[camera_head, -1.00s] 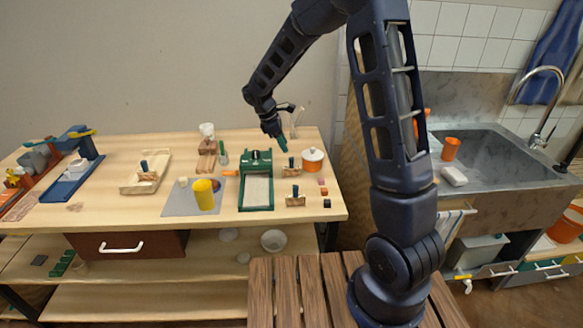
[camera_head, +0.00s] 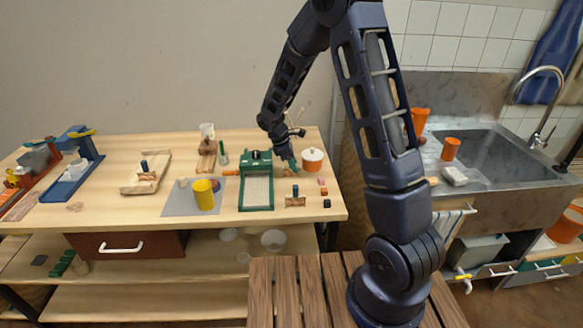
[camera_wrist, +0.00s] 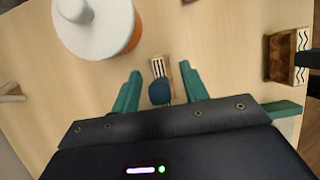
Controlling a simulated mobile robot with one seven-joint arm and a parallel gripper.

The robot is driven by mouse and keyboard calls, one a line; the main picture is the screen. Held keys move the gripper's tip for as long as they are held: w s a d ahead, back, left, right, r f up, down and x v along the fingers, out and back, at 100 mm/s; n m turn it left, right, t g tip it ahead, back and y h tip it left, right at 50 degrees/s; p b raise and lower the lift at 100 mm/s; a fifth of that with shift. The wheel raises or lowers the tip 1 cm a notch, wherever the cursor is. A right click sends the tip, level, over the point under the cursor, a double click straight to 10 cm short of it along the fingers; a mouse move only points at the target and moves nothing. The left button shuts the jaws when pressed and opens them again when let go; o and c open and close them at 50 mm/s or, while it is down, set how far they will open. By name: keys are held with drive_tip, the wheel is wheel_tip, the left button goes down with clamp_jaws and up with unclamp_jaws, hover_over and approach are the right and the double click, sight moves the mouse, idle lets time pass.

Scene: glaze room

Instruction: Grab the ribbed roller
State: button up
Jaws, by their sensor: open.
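The ribbed roller, a small wooden piece with a striped face (camera_wrist: 159,67) and a dark blue handle (camera_wrist: 160,92), is in the middle of the wrist view. My gripper (camera_wrist: 161,76) is open, with one teal finger on each side of the roller; whether either finger touches it I cannot tell. In the head view my gripper (camera_head: 291,163) is low over the right part of the table, beside the white-lidded orange pot, and mostly hides the roller. A similar piece with a wavy pattern (camera_wrist: 290,56) lies to the right in the wrist view.
The white-lidded orange pot (camera_head: 312,160) stands close to my gripper and also shows in the wrist view (camera_wrist: 95,28). The green-framed press (camera_head: 256,182) is just to the left. The wavy-patterned piece (camera_head: 295,201) and small blocks (camera_head: 327,203) lie nearer the table's front edge.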

drive_tip(key=shift+f, duration=0.15)
clamp_jaws()
